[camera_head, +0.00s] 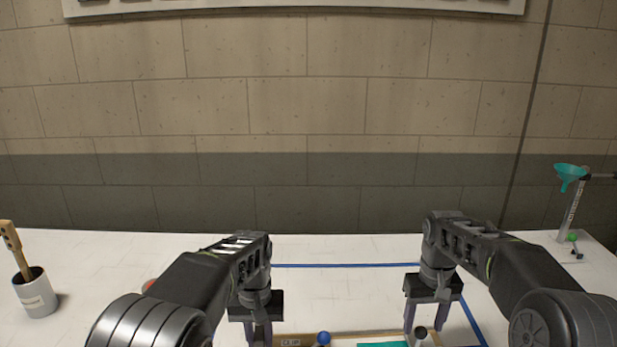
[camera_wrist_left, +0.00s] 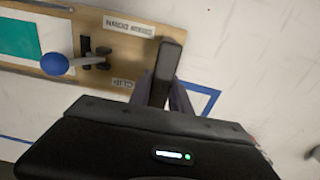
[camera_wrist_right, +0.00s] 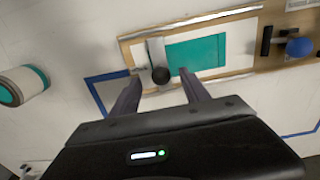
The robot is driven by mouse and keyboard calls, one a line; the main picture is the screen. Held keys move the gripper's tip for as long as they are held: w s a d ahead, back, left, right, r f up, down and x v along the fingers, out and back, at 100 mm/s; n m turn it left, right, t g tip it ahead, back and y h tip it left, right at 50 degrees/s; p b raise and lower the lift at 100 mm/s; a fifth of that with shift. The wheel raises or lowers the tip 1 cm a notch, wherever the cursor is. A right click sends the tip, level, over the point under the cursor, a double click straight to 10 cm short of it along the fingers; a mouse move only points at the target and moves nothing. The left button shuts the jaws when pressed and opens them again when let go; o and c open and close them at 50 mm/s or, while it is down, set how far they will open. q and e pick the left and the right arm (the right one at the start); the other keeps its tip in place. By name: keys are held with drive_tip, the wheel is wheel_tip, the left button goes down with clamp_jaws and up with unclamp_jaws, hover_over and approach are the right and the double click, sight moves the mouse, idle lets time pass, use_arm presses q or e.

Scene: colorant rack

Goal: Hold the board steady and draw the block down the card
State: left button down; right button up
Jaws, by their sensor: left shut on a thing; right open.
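The wooden board (camera_head: 350,336) lies on the table at the bottom of the head view. A teal area shows on its white card (camera_wrist_right: 236,56) in the right wrist view. A blue ball knob (camera_wrist_left: 54,64) belongs to the clip at one end. My left gripper (camera_head: 258,332) is shut on a dark bar-shaped grip (camera_wrist_left: 170,62) at the board's clip end. The metal block (camera_wrist_right: 155,50) with a black knob lies across the card's other end, beside the teal. My right gripper (camera_wrist_right: 160,76) is open, its fingers on either side of the knob; the remaining height is unclear.
A blue tape outline (camera_head: 340,265) frames the work area. A white jar with a teal band (camera_wrist_right: 22,86) stands left in the right wrist view. A cup (camera_head: 37,295) with a wooden tool stands far left, a teal funnel stand (camera_head: 572,205) far right. The table's back is clear.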

use_arm(q)
drive_tip(key=shift+d, duration=0.1)
use_arm(e)
drive_tip(key=shift+r, duration=1.9)
use_arm(q)
drive_tip(key=c, duration=1.1)
unclamp_jaws()
drive_tip(key=shift+r, duration=0.1)
wheel_tip(320, 180, up, 7)
drive_tip(key=shift+r, duration=0.15)
use_arm(e)
drive_tip(key=shift+f, duration=0.1)
